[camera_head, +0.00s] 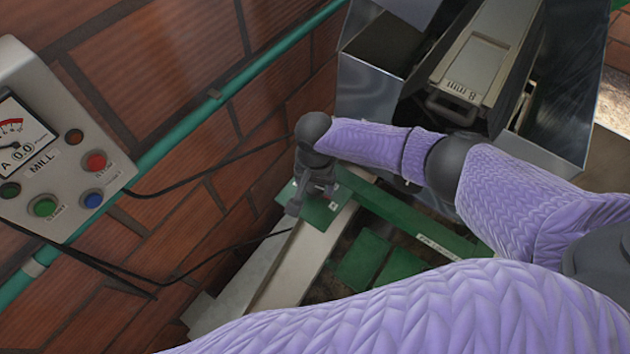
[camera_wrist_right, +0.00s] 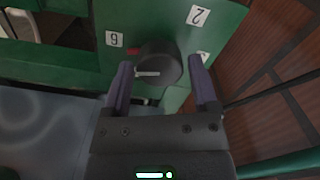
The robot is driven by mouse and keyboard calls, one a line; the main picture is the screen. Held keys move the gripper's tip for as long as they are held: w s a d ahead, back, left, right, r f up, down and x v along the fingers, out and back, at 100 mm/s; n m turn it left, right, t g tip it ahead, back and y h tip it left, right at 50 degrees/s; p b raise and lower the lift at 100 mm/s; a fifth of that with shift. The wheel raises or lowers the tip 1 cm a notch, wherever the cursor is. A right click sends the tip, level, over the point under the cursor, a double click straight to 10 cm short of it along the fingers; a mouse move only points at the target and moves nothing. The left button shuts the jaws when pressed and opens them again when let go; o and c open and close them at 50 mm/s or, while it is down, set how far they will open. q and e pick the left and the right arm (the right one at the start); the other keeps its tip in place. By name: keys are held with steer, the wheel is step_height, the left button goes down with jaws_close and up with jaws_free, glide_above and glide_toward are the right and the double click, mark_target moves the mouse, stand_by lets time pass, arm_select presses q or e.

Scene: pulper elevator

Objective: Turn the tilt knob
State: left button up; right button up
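The tilt knob (camera_wrist_right: 157,65) is a dark round knob with a light pointer line, on a green panel (camera_wrist_right: 225,20) in the right wrist view. My right gripper (camera_wrist_right: 163,80) is open, with one finger on each side of the knob. I cannot tell whether the fingers touch it. In the head view my right gripper (camera_head: 300,197) is over the green panel (camera_head: 322,213), and the knob is hidden there. My left gripper is not in view.
A grey MILL control box (camera_head: 60,150) with a gauge and several coloured buttons hangs on the brick wall at left. A teal pipe (camera_head: 180,150) and black cables run along the wall. A metal hopper with a grey "8 mm" box (camera_head: 475,65) stands at upper right.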

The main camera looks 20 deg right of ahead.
steer(key=c, duration=0.9)
steer(key=shift+c, duration=0.2)
